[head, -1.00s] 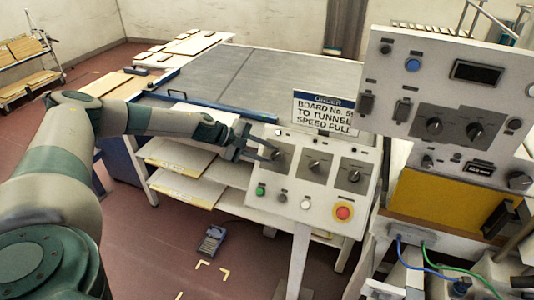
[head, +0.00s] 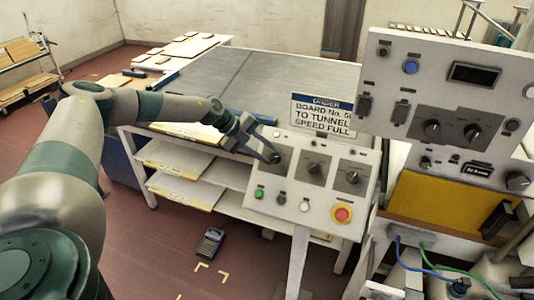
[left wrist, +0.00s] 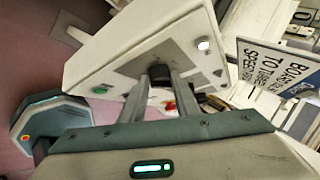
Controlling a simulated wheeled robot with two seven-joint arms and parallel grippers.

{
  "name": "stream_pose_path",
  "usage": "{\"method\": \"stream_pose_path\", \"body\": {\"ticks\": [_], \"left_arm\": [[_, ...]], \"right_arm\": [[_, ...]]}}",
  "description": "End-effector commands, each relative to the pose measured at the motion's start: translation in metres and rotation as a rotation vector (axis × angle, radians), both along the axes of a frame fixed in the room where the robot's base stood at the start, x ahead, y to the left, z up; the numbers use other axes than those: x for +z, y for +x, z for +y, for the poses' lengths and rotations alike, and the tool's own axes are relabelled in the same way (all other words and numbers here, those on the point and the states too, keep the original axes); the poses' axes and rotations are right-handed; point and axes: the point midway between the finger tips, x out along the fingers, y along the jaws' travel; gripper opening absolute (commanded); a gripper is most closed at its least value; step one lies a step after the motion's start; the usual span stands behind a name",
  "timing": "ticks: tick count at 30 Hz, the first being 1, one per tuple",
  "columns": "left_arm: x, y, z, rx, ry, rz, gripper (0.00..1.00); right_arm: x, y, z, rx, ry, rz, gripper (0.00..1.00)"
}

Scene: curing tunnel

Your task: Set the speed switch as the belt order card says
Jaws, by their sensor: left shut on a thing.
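The order card (head: 322,114) stands behind the control box and reads "ORDER, BOARD No. 5(last part unclear), TO TUNNEL, SPEED FULL". It also shows tilted in the left wrist view (left wrist: 275,68). The sloped control box (head: 262,209) carries three dark rotary knobs in a row: a left knob, a middle knob (head: 314,168) and a right knob (head: 352,177). My left gripper (head: 272,156) is at the left knob, shut on it. In the left wrist view the fingers close around the dark knob (left wrist: 160,75). The knob labels are too small to read. My right gripper is not in view.
A green button (head: 259,194), a white button (head: 304,206) and a red stop button (head: 343,214) lie below the knobs. A taller panel (head: 450,95) with more knobs stands at the right. A handheld device (head: 211,240) is on the floor.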

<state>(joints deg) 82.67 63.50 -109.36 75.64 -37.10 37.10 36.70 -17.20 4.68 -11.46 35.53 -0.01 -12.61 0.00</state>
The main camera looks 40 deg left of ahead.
Motion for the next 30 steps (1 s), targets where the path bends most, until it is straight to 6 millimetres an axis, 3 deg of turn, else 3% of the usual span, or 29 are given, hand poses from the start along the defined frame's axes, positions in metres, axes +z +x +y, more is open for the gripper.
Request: {"method": "stream_pose_path", "body": {"ticks": [1,3,19,30], "left_arm": [[-0.002,-0.001,-0.001,-0.005,0.001,0.002,0.31],[-0.002,-0.001,-0.001,-0.004,0.002,0.001,0.47],[0.006,-0.004,0.006,-0.001,0.0,-0.003,0.47],[0.044,-0.029,0.039,0.001,-0.001,-0.003,0.47]], "right_arm": [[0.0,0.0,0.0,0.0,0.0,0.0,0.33],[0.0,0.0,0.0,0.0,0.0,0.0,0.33],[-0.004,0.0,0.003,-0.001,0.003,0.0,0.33],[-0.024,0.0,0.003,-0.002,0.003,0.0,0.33]]}}
